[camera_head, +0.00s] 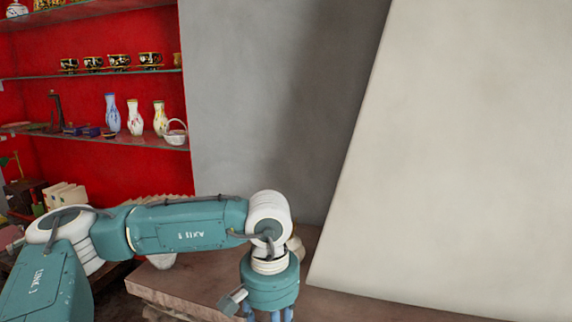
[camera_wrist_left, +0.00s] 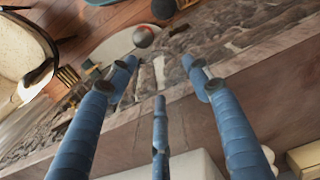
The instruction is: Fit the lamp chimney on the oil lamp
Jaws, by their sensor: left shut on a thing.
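My left gripper (camera_head: 268,314) points down over the brown ledge at the bottom of the head view, where its fingers are cut off by the frame edge. In the left wrist view its blue fingers (camera_wrist_left: 158,76) stand apart around a thing that I cannot make out. I can identify neither the lamp chimney nor the oil lamp in either view. My right gripper is not in view.
The brown ledge (camera_head: 390,308) runs along a grey wall (camera_head: 270,90), with a large pale slanted panel (camera_head: 460,150) at right. Glass shelves at left hold several cups, vases (camera_head: 134,117) and a white basket (camera_head: 175,131). The wrist view shows stonework (camera_wrist_left: 225,50).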

